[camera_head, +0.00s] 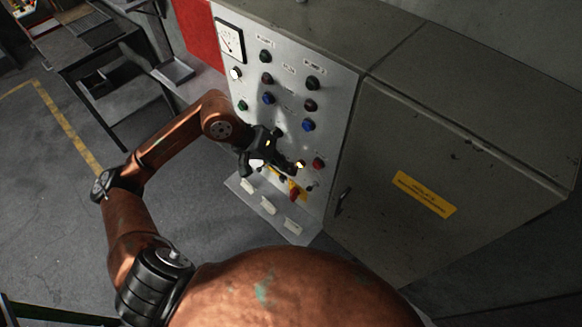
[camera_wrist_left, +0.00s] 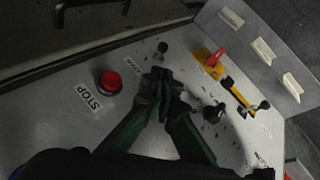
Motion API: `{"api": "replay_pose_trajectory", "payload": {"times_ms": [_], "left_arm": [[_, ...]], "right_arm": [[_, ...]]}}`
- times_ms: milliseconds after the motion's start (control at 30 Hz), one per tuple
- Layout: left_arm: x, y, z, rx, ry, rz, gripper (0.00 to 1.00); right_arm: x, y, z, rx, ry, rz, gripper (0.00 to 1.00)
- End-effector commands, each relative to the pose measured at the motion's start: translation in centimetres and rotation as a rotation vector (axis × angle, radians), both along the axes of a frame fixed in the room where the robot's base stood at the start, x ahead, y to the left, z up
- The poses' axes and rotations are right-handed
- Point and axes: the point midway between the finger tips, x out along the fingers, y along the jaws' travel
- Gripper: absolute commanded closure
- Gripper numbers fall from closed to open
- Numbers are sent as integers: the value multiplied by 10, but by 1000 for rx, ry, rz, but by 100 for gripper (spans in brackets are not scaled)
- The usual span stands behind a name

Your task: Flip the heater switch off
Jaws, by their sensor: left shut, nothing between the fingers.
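The control panel (camera_head: 335,110) is a pale grey cabinet front with buttons and switches. In the left wrist view (camera_wrist_left: 165,88) my left gripper is shut and empty, its tips close over the panel. Beside the tips are a small black toggle (camera_wrist_left: 162,47) and a black knob (camera_wrist_left: 213,112). A red rotary handle on a yellow plate (camera_wrist_left: 206,64) and another black toggle (camera_wrist_left: 264,105) lie further right. The labels beside these are too small to read, so I cannot tell which is the heater switch. In the head view my left gripper (camera_head: 287,170) partly hides the lower panel. Contact cannot be told.
A red STOP button (camera_wrist_left: 109,83) sits left of the fingertips, and shows in the head view (camera_head: 318,163). A ledge with white blocks (camera_head: 268,206) juts out under the panel. A closed cabinet door (camera_head: 430,160) stands right. Open floor (camera_head: 50,210) lies left.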

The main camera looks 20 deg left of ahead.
Motion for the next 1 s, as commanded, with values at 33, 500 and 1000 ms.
{"api": "replay_pose_trajectory", "payload": {"times_ms": [33,500,1000], "left_arm": [[1,-6,-5,-5,4,0,100],[18,-38,-58,-2,0,3,100],[18,-40,-62,-2,-4,1,100]], "right_arm": [[8,0,6,0,-10,2,60],[22,0,25,1,-30,6,60],[13,6,21,7,-17,1,60]]}}
